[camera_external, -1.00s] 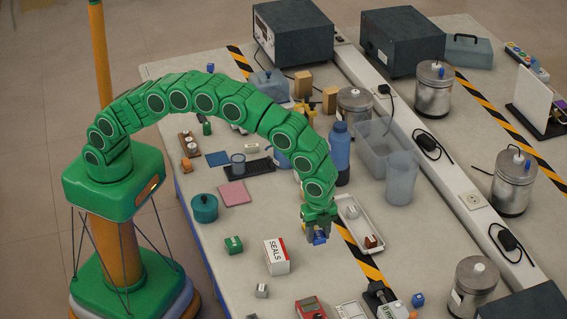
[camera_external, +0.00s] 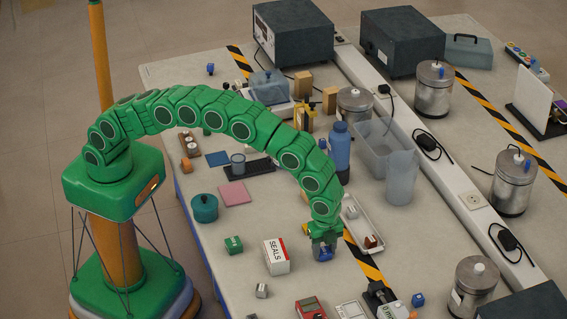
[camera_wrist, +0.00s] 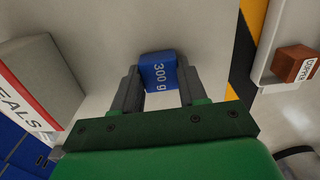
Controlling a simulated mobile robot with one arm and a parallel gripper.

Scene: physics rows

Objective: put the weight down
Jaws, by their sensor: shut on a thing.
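The weight is a small blue block marked "300 g" (camera_wrist: 158,72), seen between my fingers in the wrist view. In the external view the weight (camera_external: 325,254) shows at the end of the arm, low over the pale bench (camera_external: 215,270). My gripper (camera_wrist: 158,88) is shut on the weight, with one dark finger on each side. In the external view my gripper (camera_external: 323,243) points down and partly hides the weight. I cannot tell whether the weight's underside touches the bench.
The white SEALS box (camera_external: 277,256) stands just left of my gripper. A white tray (camera_external: 352,209) with a brown block (camera_external: 372,241) lies to the right, beside black-and-yellow tape (camera_external: 368,271). A red meter (camera_external: 311,308) is nearer the front. Bare bench lies around the weight.

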